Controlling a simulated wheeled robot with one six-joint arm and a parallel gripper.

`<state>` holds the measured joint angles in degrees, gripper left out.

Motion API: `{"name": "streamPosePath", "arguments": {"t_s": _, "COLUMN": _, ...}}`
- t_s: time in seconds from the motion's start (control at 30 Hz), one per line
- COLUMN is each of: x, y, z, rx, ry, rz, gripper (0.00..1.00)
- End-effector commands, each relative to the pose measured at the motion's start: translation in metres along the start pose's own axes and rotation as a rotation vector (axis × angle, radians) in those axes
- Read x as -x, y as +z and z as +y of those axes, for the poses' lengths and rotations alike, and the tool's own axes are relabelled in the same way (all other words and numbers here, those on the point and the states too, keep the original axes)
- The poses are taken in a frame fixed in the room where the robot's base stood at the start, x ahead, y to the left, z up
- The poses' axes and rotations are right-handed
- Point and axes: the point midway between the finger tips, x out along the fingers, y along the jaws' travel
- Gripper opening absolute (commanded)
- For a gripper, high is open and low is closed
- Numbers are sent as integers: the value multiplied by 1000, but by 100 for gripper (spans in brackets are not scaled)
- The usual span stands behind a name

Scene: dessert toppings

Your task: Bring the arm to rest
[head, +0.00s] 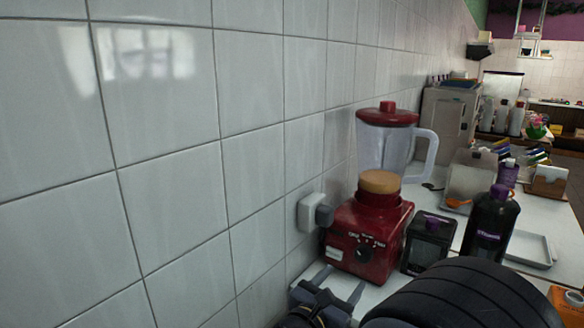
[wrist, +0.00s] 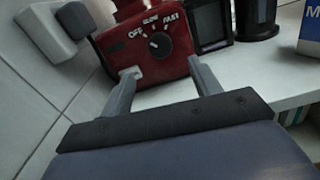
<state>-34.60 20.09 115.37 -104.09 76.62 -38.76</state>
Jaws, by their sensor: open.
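My gripper (head: 336,292) is at the bottom of the head view, low over the counter's near end, in front of the red blender. In the wrist view my gripper (wrist: 162,82) has its two grey fingers apart with nothing between them. The fingers point toward the blender base (wrist: 150,45), which stands just beyond them. I cannot tell whether a fingertip touches it. A dark part of my arm covers the bottom right of the head view.
The red blender (head: 366,240) stands against the tiled wall, by a wall plug (head: 314,213). A dark box (head: 428,243) and a black bottle (head: 490,222) stand to its right. A white tray (head: 532,249) lies farther right. Open space lies left, before the wall.

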Motion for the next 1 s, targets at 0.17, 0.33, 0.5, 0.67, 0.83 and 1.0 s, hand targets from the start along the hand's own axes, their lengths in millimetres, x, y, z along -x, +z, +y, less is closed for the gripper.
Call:
{"name": "streamPosePath", "arguments": {"t_s": 0.17, "x": 24, "y": 0, "z": 1, "rx": 1, "ry": 4, "rz": 2, "gripper": 59}}
{"name": "streamPosePath", "arguments": {"t_s": 0.33, "x": 0, "y": 0, "z": -1, "rx": 0, "ry": -6, "rz": 1, "gripper": 59}}
{"name": "streamPosePath", "arguments": {"t_s": 0.5, "x": -25, "y": 0, "z": -1, "rx": 0, "ry": -5, "rz": 0, "gripper": 59}}
{"name": "streamPosePath", "arguments": {"t_s": 0.67, "x": -52, "y": 0, "z": -1, "rx": -1, "ry": -6, "rz": -1, "gripper": 59}}
{"name": "streamPosePath", "arguments": {"t_s": 0.83, "x": -83, "y": 0, "z": -2, "rx": -1, "ry": -5, "rz": 0, "gripper": 59}}
{"name": "streamPosePath", "arguments": {"t_s": 1.0, "x": -85, "y": -4, "z": -1, "rx": -164, "ry": 0, "rz": -1, "gripper": 59}}
